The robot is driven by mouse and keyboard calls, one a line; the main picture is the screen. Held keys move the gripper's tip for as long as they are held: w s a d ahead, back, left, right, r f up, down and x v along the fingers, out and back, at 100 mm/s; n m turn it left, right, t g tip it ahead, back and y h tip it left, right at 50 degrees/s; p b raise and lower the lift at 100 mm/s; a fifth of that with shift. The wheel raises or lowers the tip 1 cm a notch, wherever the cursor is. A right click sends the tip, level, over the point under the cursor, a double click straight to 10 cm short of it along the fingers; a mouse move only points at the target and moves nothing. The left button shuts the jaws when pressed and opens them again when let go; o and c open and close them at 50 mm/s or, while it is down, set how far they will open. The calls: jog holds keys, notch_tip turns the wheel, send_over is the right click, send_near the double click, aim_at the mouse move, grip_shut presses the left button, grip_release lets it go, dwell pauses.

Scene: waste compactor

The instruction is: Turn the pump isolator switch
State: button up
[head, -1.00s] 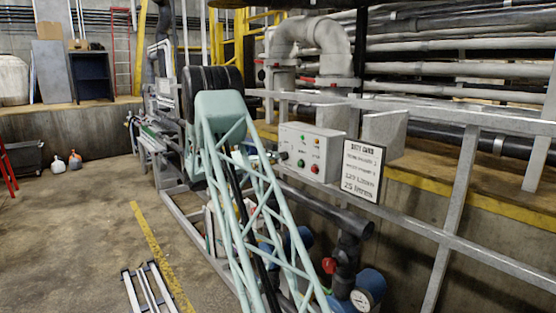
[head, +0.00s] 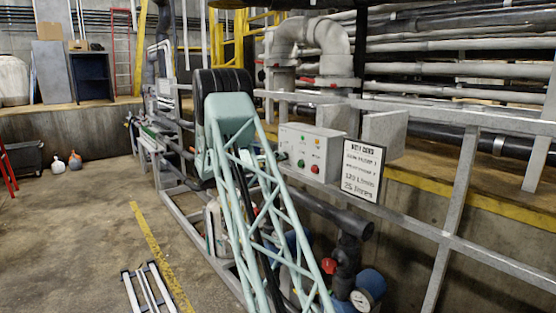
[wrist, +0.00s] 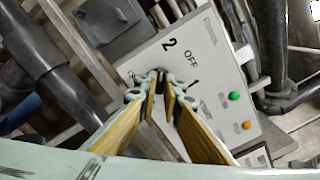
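The pump control box (head: 312,150) is a pale grey panel mounted on the rail in the head view, with green and red buttons and a dark knob (head: 283,156) at its left edge. In the wrist view the panel face (wrist: 203,70) is close and tilted, marked "2" and "OFF", with a green (wrist: 234,96) and an orange (wrist: 246,125) button. My gripper (wrist: 161,82) has its wood-coloured fingertips at the panel beside the "OFF" mark, with a narrow gap between them. My arm mostly hides the gripper in the head view.
Metal railing (head: 465,190) runs around the box. A white sign (head: 362,170) hangs to its right. Pipes with a red valve handle (head: 329,265) and a gauge (head: 361,300) lie below. Open floor (head: 75,220) is on the left.

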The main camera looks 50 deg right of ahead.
jog(key=shift+m, duration=0.5)
grip_shut()
jog(key=shift+w+m+b, duration=0.1)
jog(key=shift+m+b, duration=7.15)
jog(key=shift+m, duration=2.15)
jog(key=o, duration=0.7)
grip_release()
